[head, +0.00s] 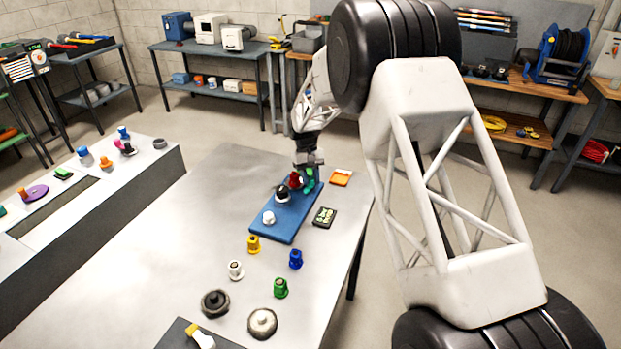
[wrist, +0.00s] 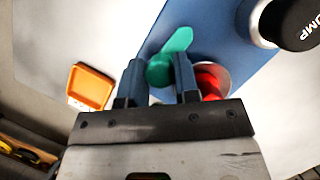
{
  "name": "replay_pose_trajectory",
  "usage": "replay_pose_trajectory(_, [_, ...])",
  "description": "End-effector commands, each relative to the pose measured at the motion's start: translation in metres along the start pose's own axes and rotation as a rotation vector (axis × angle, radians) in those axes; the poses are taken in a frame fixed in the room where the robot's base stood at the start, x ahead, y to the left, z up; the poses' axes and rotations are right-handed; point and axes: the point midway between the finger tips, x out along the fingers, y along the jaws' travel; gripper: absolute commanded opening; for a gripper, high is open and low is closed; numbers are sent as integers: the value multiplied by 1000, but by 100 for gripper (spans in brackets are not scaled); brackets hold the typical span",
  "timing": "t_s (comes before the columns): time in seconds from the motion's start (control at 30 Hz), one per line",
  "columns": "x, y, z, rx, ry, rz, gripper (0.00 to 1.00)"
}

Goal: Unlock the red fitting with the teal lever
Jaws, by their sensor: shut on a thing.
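The teal lever (head: 309,181) is at the far end of the blue base plate (head: 288,228). The red fitting (head: 295,181) is just left of it in the head view. My gripper (wrist: 160,68) points down over this end and is shut on the teal lever (wrist: 174,44), which shows between and beyond its fingers. The red fitting (wrist: 210,80) lies right of the right finger in the wrist view, partly hidden by that finger and the gripper body. How far the lever is turned is hard to tell.
A black-topped fitting (head: 282,194) and a white knob (head: 268,217) stand on the same plate. An orange tray (wrist: 92,87) lies beside the plate, and a dark panel (head: 324,217) to its right. Several coloured fittings stand nearer on the table.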

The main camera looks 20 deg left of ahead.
Motion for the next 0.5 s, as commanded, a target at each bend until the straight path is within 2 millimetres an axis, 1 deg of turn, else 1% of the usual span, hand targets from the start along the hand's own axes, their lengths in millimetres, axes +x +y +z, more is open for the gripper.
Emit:
replay_pose_trajectory(0.1, [0, 0, 0, 0, 1, 0, 5])
replay_pose_trajectory(0.13, [0, 0, 0, 0, 1, 0, 31])
replay_pose_trajectory(0.2, [0, 0, 0, 1, 1, 0, 41])
replay_pose_trajectory(0.3, [0, 0, 0, 1, 1, 0, 54])
replay_pose_trajectory(0.5, [0, 0, 0, 1, 0, 0, 54])
